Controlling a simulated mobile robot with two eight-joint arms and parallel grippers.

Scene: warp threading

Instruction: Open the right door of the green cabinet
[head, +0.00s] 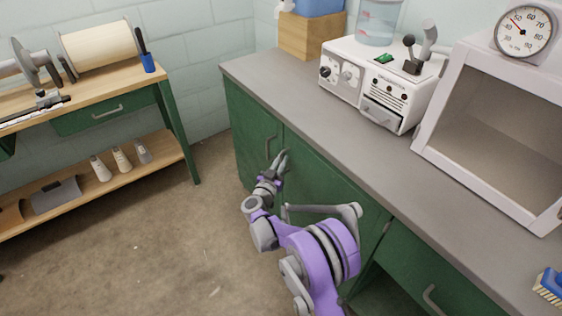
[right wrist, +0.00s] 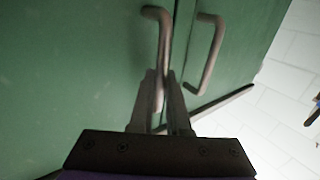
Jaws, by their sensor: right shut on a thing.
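The green cabinet stands under the grey countertop, with its left door (head: 249,125) and right door (head: 318,180) side by side. Both doors look closed and about flush. My right gripper (head: 282,160) is at the right door's inner edge, its fingers shut on that door's handle. In the right wrist view the fingers (right wrist: 163,100) close around the grey bar handle (right wrist: 160,30) of the right door. The left door's handle (right wrist: 213,55) is free beside it. My left gripper is not in view.
A wooden bench (head: 110,85) with a shelf stands at the left. The floor (head: 150,240) between is clear.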

